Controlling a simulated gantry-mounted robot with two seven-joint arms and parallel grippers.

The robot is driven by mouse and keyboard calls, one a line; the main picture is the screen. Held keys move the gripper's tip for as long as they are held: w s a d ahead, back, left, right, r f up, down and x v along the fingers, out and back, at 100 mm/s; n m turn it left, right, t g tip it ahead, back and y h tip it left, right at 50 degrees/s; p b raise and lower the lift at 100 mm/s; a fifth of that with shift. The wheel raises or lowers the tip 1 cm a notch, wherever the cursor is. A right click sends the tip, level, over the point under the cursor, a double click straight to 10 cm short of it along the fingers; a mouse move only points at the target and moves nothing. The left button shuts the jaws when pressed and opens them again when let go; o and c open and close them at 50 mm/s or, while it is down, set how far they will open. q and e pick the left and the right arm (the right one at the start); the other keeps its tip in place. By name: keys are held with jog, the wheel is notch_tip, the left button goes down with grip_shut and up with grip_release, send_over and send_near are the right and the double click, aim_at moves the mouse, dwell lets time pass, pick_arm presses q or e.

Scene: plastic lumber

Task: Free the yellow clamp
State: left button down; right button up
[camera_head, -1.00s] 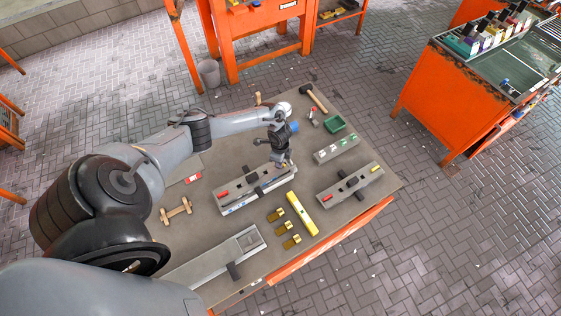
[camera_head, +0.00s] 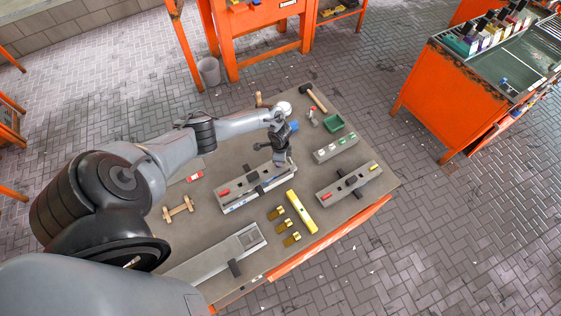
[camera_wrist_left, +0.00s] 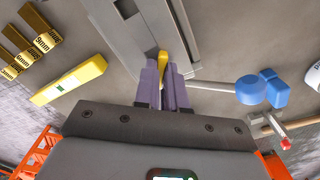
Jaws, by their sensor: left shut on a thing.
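My left gripper (camera_head: 283,158) is at the right end of a grey fixture (camera_head: 235,202) on the bench. In the left wrist view its purple fingers (camera_wrist_left: 164,75) are shut on the yellow clamp (camera_wrist_left: 163,60), a small yellow piece at the grey fixture's end. Most of the clamp is hidden between the fingers, and I cannot tell whether it still touches the fixture. In the head view the gripper hides it. A red clamp (camera_head: 223,193) sits at the fixture's left end, and a dark block is at its middle. My right gripper is not in view.
A second grey fixture (camera_head: 346,187) with red and yellow ends lies to the right. A yellow bar (camera_head: 301,212) and three brass blocks (camera_head: 283,227) lie in front.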

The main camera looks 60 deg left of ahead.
pick_arm(q)
jog(key=n+p, duration=0.1)
jog(key=n, duration=0.1)
jog(key=shift+r+n, duration=0.1)
jog(key=shift+n, duration=0.2)
jog(key=shift+n+p, duration=0.45)
jog(key=shift+n, duration=0.15)
jog(key=shift+n+p, duration=0.35)
jog(key=shift+n, duration=1.65)
jog(key=c, duration=1.1)
grip_release()
jog(key=shift+o, duration=0.2)
